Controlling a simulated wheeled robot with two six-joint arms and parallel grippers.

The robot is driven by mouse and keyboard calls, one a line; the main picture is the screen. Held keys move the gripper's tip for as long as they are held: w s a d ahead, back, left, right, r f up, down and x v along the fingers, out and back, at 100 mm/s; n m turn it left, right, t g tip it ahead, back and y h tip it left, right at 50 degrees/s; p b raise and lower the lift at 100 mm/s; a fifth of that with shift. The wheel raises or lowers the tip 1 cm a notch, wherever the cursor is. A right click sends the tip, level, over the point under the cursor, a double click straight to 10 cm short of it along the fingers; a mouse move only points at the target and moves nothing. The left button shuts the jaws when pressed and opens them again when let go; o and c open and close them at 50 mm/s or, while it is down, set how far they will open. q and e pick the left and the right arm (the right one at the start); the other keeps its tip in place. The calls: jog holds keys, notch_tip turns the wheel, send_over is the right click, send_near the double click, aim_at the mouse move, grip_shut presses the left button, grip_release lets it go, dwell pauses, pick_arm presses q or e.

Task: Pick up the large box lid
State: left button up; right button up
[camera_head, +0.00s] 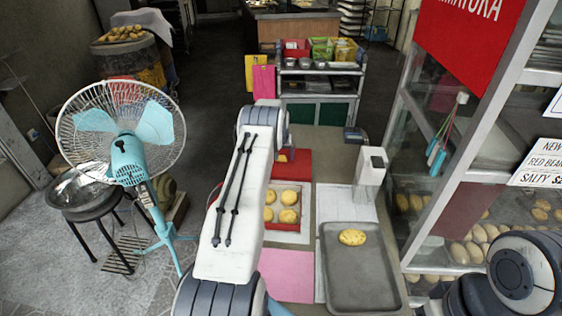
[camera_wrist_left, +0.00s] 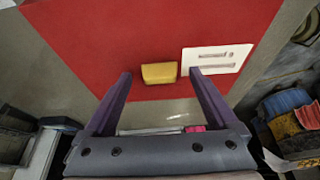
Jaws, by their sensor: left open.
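The large box lid is a flat red panel (camera_head: 298,166), partly hidden behind my left arm in the head view. It fills much of the left wrist view (camera_wrist_left: 90,40). A yellow block (camera_wrist_left: 159,72), which looks like its handle, stands near one edge beside a white label (camera_wrist_left: 216,60). My left gripper (camera_wrist_left: 160,76) is open, with its two purple fingers apart on either side of the yellow block and not closed on it. In the head view my left arm hides this gripper. Part of my right arm shows at the lower right; its gripper is out of view.
A red-edged tray of buns (camera_head: 287,210) lies just nearer than the lid. A grey tray (camera_head: 360,275) with one bun (camera_head: 352,237) is to its right, below a white dispenser (camera_head: 371,170). A glass display case stands right; a fan (camera_head: 125,150) stands left.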

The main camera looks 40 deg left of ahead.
pick_arm(q)
jog(key=shift+c, duration=0.3)
jog(key=c, duration=1.4)
